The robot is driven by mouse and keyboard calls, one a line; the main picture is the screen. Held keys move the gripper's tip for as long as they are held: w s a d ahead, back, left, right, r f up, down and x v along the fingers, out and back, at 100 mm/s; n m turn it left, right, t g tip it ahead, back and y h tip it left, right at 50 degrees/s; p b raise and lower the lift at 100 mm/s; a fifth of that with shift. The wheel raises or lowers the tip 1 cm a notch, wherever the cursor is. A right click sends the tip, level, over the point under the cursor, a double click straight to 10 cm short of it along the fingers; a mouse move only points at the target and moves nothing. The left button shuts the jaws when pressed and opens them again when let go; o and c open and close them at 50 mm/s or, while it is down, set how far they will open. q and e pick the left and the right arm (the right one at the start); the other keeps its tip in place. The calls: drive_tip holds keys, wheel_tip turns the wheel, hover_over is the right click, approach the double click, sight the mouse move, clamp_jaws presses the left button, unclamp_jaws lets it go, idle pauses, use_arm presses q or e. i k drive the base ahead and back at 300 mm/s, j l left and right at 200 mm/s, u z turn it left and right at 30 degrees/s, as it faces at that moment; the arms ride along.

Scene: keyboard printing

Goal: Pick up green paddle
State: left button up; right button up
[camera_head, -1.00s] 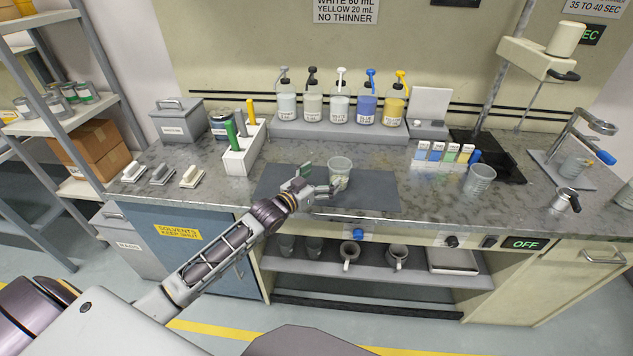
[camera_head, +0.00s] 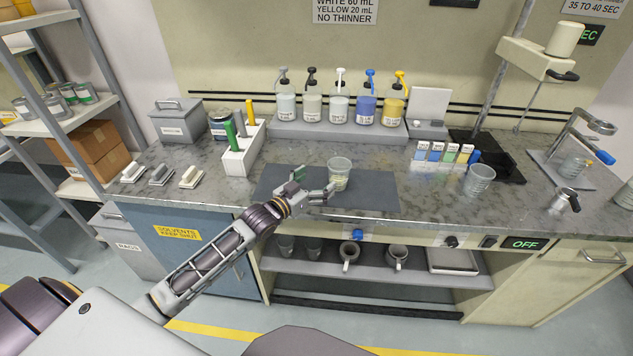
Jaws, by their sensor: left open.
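The green paddle (camera_head: 231,134) stands upright in the white rack (camera_head: 241,156), left of centre on the bench. My left gripper (camera_head: 317,182) is open over the dark mat, with its fingers just left of a clear cup (camera_head: 339,172). I see nothing between the fingers. The gripper is to the right of and nearer than the paddle, well apart from it. My right gripper is not in view.
The rack also holds a yellow-orange paddle (camera_head: 250,113) and a grey one (camera_head: 241,124). Several pump bottles (camera_head: 340,104) stand on a raised shelf behind. Scraper-like blocks (camera_head: 161,175) lie left of the rack. The dark mat (camera_head: 375,190) is clear right of the cup.

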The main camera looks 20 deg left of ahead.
sight(229, 129)
drive_tip(key=u, duration=1.35)
drive_tip(key=i+l+z, duration=0.15)
drive_tip(key=i+l, duration=0.4)
drive_tip(key=l, duration=0.15)
